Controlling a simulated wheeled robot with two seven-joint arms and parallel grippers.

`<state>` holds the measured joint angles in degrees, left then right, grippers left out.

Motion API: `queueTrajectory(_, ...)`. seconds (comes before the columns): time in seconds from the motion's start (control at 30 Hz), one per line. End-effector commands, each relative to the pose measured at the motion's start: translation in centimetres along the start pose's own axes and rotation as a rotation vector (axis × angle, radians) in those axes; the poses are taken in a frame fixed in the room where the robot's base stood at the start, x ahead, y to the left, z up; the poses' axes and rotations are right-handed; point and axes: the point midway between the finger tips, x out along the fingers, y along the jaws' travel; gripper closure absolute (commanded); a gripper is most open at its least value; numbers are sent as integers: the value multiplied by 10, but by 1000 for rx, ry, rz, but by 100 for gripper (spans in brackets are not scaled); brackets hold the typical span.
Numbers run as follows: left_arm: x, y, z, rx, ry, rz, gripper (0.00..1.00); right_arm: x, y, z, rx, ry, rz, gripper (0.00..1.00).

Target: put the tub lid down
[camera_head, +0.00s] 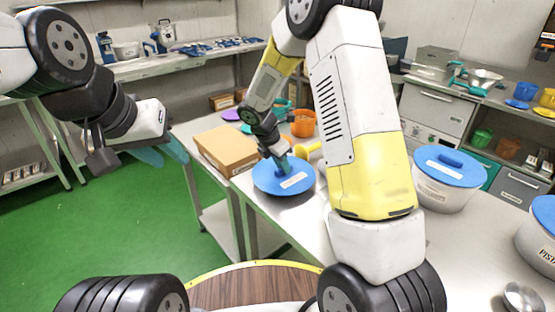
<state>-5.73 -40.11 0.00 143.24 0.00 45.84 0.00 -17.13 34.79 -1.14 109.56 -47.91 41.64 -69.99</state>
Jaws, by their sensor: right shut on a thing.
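A round blue tub lid (266,184) with a white label and a raised handle is at the front-left part of the steel table (267,211). My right gripper (283,167) is shut on its handle from above. The lid looks roughly level, low over the table or touching it; I cannot tell which. No tub shows under it. My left gripper (162,153) is off the table's left side, over the green floor, with its teal fingers apart and nothing between them.
A cardboard box (226,147) stands just left of the lid. Orange containers (303,123) and a yellow item (307,149) are behind it. White tubs with blue lids (447,184) stand at the right. A metal bowl (522,298) is at the lower right.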

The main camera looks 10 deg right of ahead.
Motion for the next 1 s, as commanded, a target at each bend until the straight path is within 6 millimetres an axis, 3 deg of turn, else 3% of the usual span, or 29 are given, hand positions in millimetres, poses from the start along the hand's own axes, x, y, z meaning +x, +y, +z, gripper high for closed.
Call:
queueTrajectory(0.13,0,0,0,0,0,0,66,18,0,-8,-1,0,0,100)
queueTrajectory(0.47,0,0,0,0,0,0,66,21,0,-9,-1,0,0,100)
queueTrajectory(0.5,0,0,0,0,0,0,66,21,0,-9,-1,0,0,79)
queueTrajectory(0.6,0,0,0,0,0,0,66,21,0,-9,0,0,0,61)
queueTrajectory(1.0,0,0,0,0,0,0,66,14,1,-7,0,0,3,61)
